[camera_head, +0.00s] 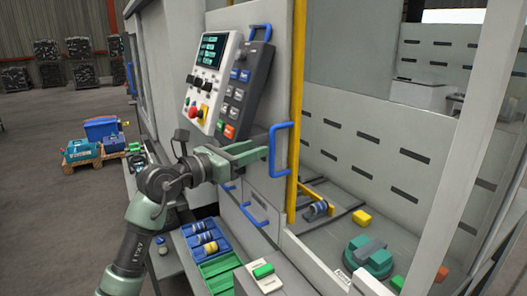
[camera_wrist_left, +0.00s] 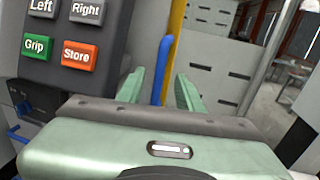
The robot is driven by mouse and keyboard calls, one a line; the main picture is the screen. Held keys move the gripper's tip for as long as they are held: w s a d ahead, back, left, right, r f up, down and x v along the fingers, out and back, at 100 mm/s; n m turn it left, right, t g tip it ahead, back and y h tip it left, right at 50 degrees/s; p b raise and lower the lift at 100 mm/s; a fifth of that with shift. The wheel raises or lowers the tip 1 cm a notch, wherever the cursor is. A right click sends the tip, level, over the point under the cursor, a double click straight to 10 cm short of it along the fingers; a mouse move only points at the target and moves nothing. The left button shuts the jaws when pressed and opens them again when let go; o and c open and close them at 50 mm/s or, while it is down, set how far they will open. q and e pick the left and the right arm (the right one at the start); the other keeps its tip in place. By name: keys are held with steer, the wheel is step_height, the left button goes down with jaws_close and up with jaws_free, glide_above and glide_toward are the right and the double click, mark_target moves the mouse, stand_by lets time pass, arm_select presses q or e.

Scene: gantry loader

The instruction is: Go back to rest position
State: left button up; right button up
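My left gripper (camera_head: 262,149) is a green parallel gripper on the arm coming in from the lower left. It is at the upright blue handle (camera_head: 289,148) on the grey door of the machine. In the left wrist view my left gripper (camera_wrist_left: 160,92) has its two fingers apart. The blue handle (camera_wrist_left: 163,70) shows between them, with a gap visible on each side. How deep the handle sits between the fingers is hard to tell. My right gripper is not in view.
A control panel (camera_head: 212,78) with coloured buttons is just above my left gripper. Blue (camera_head: 190,230) and green (camera_head: 214,267) trays stand below the arm. A yellow post (camera_head: 296,95) borders the machine's opening, with a green fixture (camera_head: 368,258) inside. A loaded pallet (camera_head: 85,157) stands at left.

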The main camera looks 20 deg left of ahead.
arm_select(q)
steer(key=shift+s+a, duration=0.15)
steer(key=shift+s, duration=0.25)
